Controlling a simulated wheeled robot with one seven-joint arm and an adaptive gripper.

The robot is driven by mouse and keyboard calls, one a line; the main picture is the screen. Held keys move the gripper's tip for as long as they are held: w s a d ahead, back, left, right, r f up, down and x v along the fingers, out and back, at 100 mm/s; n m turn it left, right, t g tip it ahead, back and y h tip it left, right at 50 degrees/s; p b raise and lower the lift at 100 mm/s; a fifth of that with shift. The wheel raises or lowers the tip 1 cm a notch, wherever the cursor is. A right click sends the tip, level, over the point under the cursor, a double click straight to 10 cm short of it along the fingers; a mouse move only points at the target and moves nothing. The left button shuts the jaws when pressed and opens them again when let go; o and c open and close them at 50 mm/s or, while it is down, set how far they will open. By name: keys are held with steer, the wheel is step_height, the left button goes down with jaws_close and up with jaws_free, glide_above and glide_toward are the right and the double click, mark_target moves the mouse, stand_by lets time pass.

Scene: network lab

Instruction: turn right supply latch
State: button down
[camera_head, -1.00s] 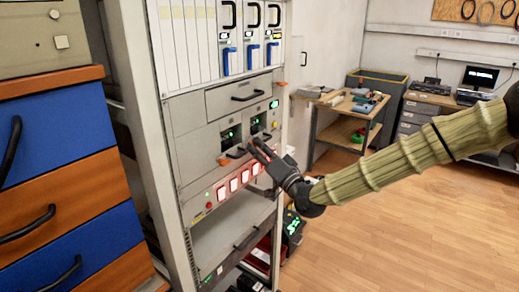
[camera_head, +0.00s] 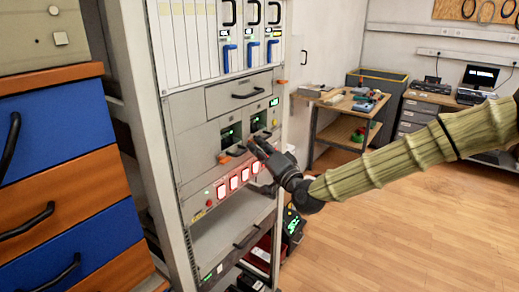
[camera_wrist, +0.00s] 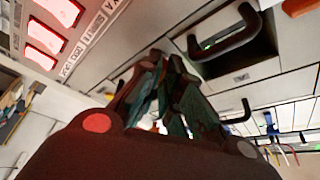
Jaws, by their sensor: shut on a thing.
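The right supply (camera_head: 258,122) is a grey module with a dark green-lit window in the rack, beside a similar left supply (camera_head: 231,135). The left supply's orange latch (camera_head: 223,158) shows below its window. My gripper (camera_head: 253,141) is at the lower front of the right supply, its dark fingers pointing into the rack. In the wrist view my gripper (camera_wrist: 163,62) has its fingers close together against the front panel. It is shut on the right supply latch, which the fingers mostly hide.
Black pull handles stick out close to the fingers, one large handle (camera_wrist: 225,35) in the wrist view. Red lit switches (camera_head: 233,183) run just below. A blue and orange drawer cabinet (camera_head: 65,180) stands at the left. The wooden floor (camera_head: 400,220) at right is open.

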steer(key=m+h, duration=0.1)
steer(key=m, duration=0.2)
steer(key=m+g+h, duration=0.1)
steer(key=m, duration=0.3)
steer(key=shift+s+r+g, duration=0.1)
steer(key=shift+r+g, duration=0.05)
steer(key=shift+g, duration=0.15)
stand_by(0.4)
steer(key=c, duration=1.9)
jaws_free()
steer(key=shift+o, duration=0.2)
steer(key=v, duration=1.2)
steer(key=shift+s+a+r, duration=0.1)
steer(key=shift+a, duration=0.05)
